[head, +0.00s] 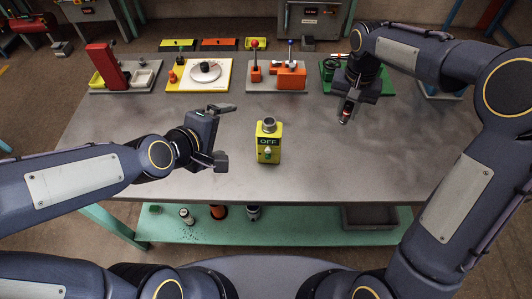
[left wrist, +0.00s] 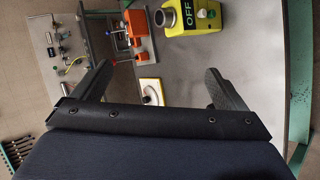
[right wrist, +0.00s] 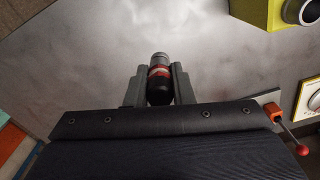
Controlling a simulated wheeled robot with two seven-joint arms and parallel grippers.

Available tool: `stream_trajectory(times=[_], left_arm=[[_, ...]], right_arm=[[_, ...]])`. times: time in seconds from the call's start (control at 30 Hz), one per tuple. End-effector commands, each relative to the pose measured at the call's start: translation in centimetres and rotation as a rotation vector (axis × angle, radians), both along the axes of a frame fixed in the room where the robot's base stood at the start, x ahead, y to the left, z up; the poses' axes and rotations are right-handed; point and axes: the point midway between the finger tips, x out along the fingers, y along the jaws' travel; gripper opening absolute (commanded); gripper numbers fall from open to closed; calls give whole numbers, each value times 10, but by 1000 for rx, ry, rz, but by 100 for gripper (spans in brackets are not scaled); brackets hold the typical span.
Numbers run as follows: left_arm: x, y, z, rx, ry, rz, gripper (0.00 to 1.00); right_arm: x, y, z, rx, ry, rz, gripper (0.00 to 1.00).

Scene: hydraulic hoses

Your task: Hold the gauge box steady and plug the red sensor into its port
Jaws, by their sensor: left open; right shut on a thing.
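The gauge box (head: 267,146) is a small yellow-green box with an "OFF" label, standing upright on the grey table with a round grey port (head: 269,122) on top. It also shows in the left wrist view (left wrist: 188,46) and at the top right of the right wrist view (right wrist: 257,10). My left gripper (head: 226,134) is open and empty, to the left of the box and apart from it. My right gripper (head: 347,112) is shut on the red sensor (right wrist: 160,78), a black cylinder with a red band and grey tip. It is right of the box and apart from it.
Along the table's back edge stand a red device with trays (head: 105,68), a white dial board (head: 203,72), an orange lever unit (head: 290,75) and a green-based fixture (head: 328,72). The grey table (head: 330,165) is clear around the box. A lower green shelf holds several parts.

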Motion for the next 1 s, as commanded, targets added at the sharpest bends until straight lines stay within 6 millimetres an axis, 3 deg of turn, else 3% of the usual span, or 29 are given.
stream_trajectory(times=[0.03, 0.23, 0.5, 0.73, 1.0], left_arm=[[9, -14, -9, -84, 27, 56, 94], [39, -56, -32, -463, 107, 350, 94], [46, -92, -77, -963, 216, 758, 94], [30, -99, -108, -1269, 241, 1026, 94], [25, -97, -119, -1399, 226, 1132, 94]], right_arm=[[0, 0, 0, 0, 0, 0, 0], [0, 0, -1, 0, 0, 0, 0], [0, 0, -2, 0, 0, 0, 0], [0, 0, -3, 0, 0, 0, 0], [0, 0, -3, 0, 0, 0, 0]])
